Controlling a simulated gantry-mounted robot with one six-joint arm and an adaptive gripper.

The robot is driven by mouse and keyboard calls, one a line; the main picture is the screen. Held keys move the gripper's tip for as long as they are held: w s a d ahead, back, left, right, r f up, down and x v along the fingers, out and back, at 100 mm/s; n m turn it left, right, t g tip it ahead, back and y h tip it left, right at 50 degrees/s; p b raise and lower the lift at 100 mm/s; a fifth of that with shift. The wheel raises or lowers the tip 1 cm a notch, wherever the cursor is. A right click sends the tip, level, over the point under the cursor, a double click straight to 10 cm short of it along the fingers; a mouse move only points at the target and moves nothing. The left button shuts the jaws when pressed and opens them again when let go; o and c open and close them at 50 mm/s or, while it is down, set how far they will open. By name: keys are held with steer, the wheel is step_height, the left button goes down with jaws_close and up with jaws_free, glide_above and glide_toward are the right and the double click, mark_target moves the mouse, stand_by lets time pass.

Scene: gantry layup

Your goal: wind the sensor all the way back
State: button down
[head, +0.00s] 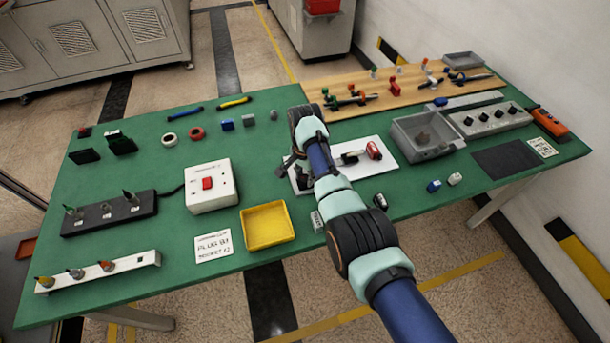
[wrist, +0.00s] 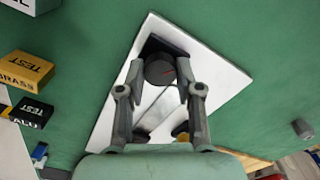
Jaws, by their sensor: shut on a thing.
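A white plate (wrist: 215,75) lies on the green table; it also shows in the head view (head: 383,163). In the wrist view a dark round knob (wrist: 160,72) with a red mark stands at a black block on the plate. My gripper (wrist: 161,75) is shut on the knob, one finger on each side. A silver strip (wrist: 156,108) runs from the knob back between my fingers. A yellow part (wrist: 182,131) is partly hidden by a finger. In the head view a red part (head: 374,150) stands on the plate. I cannot tell which part is the sensor. My gripper (head: 291,166) is mostly hidden by my arm there.
A yellow tray (head: 267,240) and a white box with a red switch (head: 211,187) stand left of my arm. A grey bin (head: 427,151) stands right of the plate. Yellow and black test blocks (wrist: 28,71) lie left in the wrist view.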

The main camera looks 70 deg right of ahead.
steer(key=shift+n, duration=0.3)
steer(key=shift+r+n+p, duration=0.1)
steer(key=shift+n+p, duration=0.65)
steer(key=shift+n, duration=0.15)
steer(key=n+p, duration=0.1)
steer(key=n, duration=0.2)
steer(key=shift+n, duration=0.3)
steer(key=n, duration=0.6)
steer(key=shift+p, duration=0.4)
steer(key=n, duration=0.6)
steer(key=shift+n, duration=0.3)
steer(key=n, duration=0.5)
steer(key=shift+n, duration=0.4)
